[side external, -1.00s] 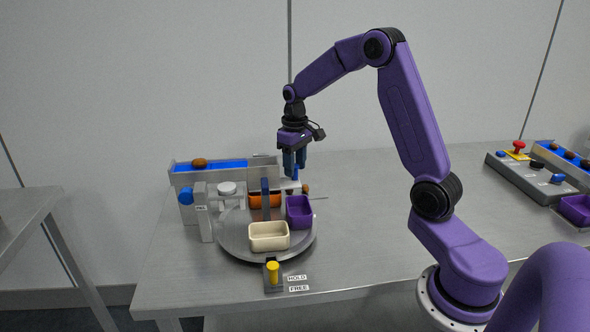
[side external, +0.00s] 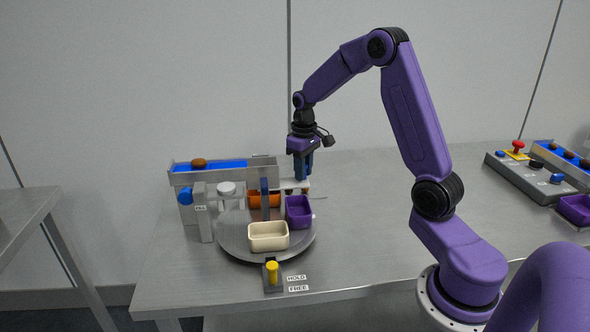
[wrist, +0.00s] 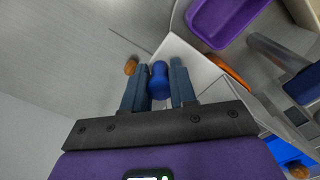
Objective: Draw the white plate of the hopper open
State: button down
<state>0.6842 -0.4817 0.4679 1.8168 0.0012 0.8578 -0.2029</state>
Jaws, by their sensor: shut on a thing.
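The hopper (side external: 183,179) is a grey-walled trough with a blue floor at the back left of the table. The white plate (side external: 290,184) sticks out from its right end, and it also shows in the wrist view (wrist: 190,60). A blue knob (wrist: 158,82) stands on the plate. My gripper (side external: 303,178) is above the plate's right end, and its fingers are shut on the blue knob, one on each side. The plate's inner end is hidden by the hopper. A brown date (side external: 199,163) lies in the trough.
Below the hopper a round grey turntable (side external: 238,249) carries a cream cup (side external: 269,244), a purple cup (side external: 299,222) and an orange cup (side external: 265,205). A yellow lever (side external: 272,272) stands in front. Another date (wrist: 130,67) lies left of my fingers. The table centre is clear.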

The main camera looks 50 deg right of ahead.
jog(key=s+d, duration=0.4)
jog(key=shift+s+d, duration=0.3)
jog(key=shift+d, duration=0.05)
jog(key=c, duration=1)
grip_release()
jog(key=shift+c, duration=0.2)
notch_tip(320, 180, up, 18)
jog(key=shift+f, duration=0.25)
